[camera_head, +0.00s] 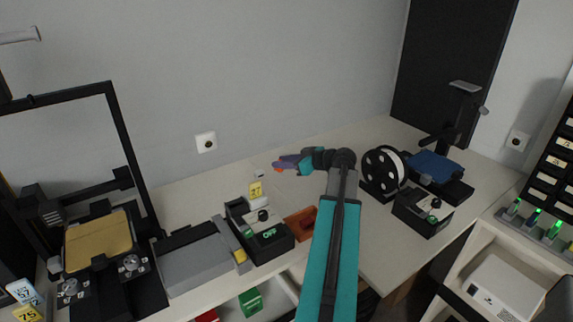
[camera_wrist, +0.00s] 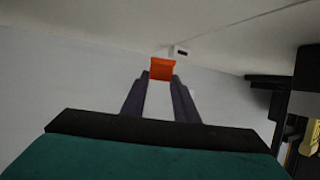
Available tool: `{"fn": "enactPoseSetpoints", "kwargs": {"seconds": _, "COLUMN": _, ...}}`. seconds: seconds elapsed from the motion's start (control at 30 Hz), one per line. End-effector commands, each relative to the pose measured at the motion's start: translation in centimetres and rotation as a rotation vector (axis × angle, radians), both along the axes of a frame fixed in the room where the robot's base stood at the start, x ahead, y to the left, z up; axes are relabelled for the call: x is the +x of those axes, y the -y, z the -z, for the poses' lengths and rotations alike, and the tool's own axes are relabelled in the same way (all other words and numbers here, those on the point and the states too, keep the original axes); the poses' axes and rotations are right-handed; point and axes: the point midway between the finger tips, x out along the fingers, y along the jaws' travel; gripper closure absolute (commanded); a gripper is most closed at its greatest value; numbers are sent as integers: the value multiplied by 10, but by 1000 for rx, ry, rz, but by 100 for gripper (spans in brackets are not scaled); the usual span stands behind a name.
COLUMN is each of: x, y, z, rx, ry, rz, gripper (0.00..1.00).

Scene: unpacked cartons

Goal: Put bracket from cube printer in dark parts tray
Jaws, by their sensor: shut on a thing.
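My gripper (camera_wrist: 162,85) is shut on a small orange bracket (camera_wrist: 163,69), held at the fingertips in the wrist view. A printer with a blue bed (camera_head: 435,166) stands at the right; a frame printer with a gold bed (camera_head: 98,241) stands at the left. Both beds look empty. An orange-brown open tray (camera_head: 301,222) lies beside my arm, partly hidden by it. I cannot pick out a dark parts tray with certainty.
A black control box (camera_head: 262,238) and a grey unit (camera_head: 197,264) stand left of the tray. A white filament spool (camera_head: 383,169) and a second black box (camera_head: 424,211) stand right of my arm. The table's back middle is clear.

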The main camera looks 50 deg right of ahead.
Motion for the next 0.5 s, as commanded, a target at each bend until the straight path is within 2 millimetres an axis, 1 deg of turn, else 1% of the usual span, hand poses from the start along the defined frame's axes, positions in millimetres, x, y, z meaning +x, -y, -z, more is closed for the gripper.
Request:
{"fn": "enactPoseSetpoints", "kwargs": {"seconds": 0.03, "x": 3, "y": 8, "z": -1, "rx": 0, "ry": 0, "rz": 0, "gripper": 97}}
{"fn": "enactPoseSetpoints", "kwargs": {"seconds": 0.2, "x": 10, "y": 24, "z": 1, "rx": 1, "ry": 0, "rz": 0, "gripper": 97}}
{"fn": "enactPoseSetpoints", "kwargs": {"seconds": 0.33, "x": 13, "y": 32, "z": 2, "rx": 1, "ry": 0, "rz": 0, "gripper": 97}}
{"fn": "enactPoseSetpoints", "kwargs": {"seconds": 0.5, "x": 14, "y": 35, "z": 4, "rx": 0, "ry": 0, "rz": 0, "gripper": 97}}
